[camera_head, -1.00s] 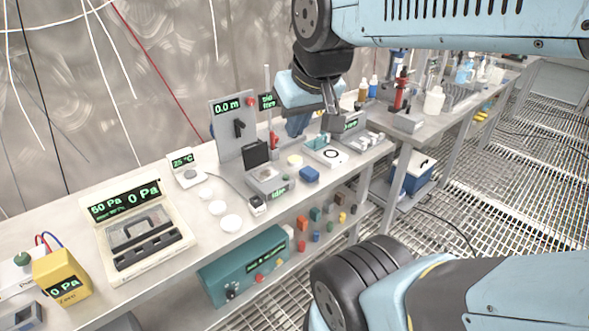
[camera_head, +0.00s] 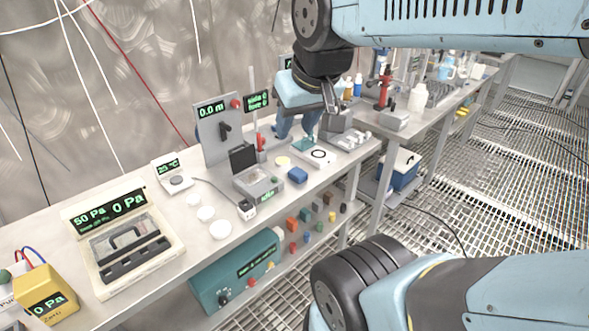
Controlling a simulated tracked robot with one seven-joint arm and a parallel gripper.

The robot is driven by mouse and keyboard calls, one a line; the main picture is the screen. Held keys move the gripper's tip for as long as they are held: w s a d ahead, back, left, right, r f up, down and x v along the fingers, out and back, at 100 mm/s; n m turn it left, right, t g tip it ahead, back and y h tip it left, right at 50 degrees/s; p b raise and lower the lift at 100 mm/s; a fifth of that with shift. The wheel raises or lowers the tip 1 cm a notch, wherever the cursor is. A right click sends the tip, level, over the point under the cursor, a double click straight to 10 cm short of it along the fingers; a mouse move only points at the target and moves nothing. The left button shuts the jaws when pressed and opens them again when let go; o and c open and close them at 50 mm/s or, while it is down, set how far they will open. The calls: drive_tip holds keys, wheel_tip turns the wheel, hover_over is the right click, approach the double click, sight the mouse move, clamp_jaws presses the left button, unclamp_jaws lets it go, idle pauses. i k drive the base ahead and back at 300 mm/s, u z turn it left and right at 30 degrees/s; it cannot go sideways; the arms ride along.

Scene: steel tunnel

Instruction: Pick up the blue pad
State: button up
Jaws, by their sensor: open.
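The blue pad (camera_head: 297,175) is a small blue block. It lies on the near part of the bench, right of the grey device with the upright black plate. My gripper (camera_head: 331,108) hangs above the bench, above and to the right of the pad and apart from it. Its jaws are open and look empty, though the fingers are small and partly overlap in this view.
A pale yellow disc (camera_head: 283,161) lies just behind the pad. A white plate with a black ring (camera_head: 318,156) is to its right. The grey device (camera_head: 259,184) stands to its left. Several coloured blocks are on the lower shelf (camera_head: 305,226).

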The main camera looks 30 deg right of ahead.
sight(297, 175)
drive_tip(key=u, duration=0.55)
drive_tip(key=i, duration=0.1)
drive_tip(key=z, duration=2.65)
drive_tip(key=k, duration=1.35)
drive_tip(key=u, duration=1.45)
drive_tip(key=i, duration=1)
drive_tip(key=z, duration=0.05)
